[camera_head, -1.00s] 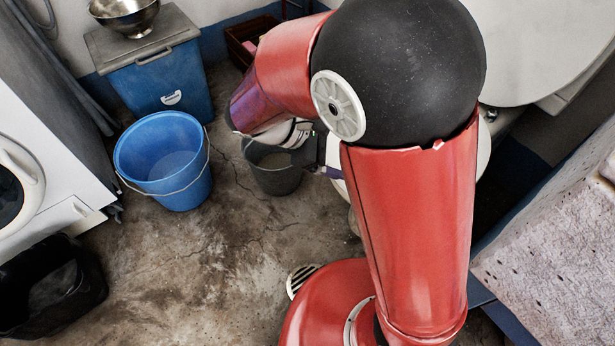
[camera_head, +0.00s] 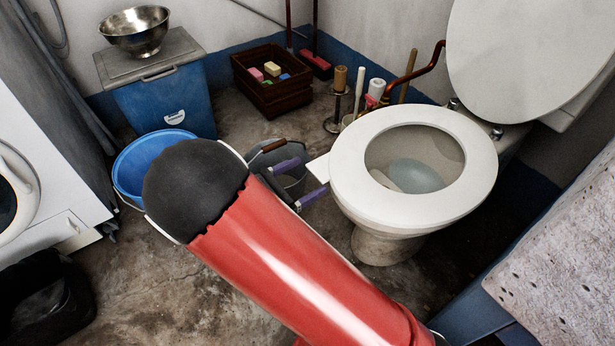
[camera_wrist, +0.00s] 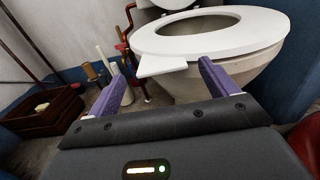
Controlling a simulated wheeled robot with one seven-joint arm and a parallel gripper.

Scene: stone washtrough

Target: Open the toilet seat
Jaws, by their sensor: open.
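The toilet seat (camera_head: 345,193) is a white ring lying down on the toilet bowl (camera_head: 380,247). The round white lid (camera_head: 525,55) stands raised behind it. A flat white tab (camera_head: 318,168) sticks out from the seat's left edge. In the wrist view the seat (camera_wrist: 235,42) fills the upper right and its tab (camera_wrist: 162,66) points towards me. My gripper (camera_head: 311,178) is open and empty, with purple fingers. In the wrist view the tab lies between the fingertips (camera_wrist: 160,72) or just beyond them; I cannot tell whether they touch.
A grey bucket (camera_head: 290,183) stands below my gripper, a blue bucket (camera_head: 130,165) further left. Brushes (camera_head: 376,90) and a brown crate (camera_head: 272,98) stand behind. A pale stone slab (camera_head: 560,260) is at right. Some floor in front of the toilet is clear.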

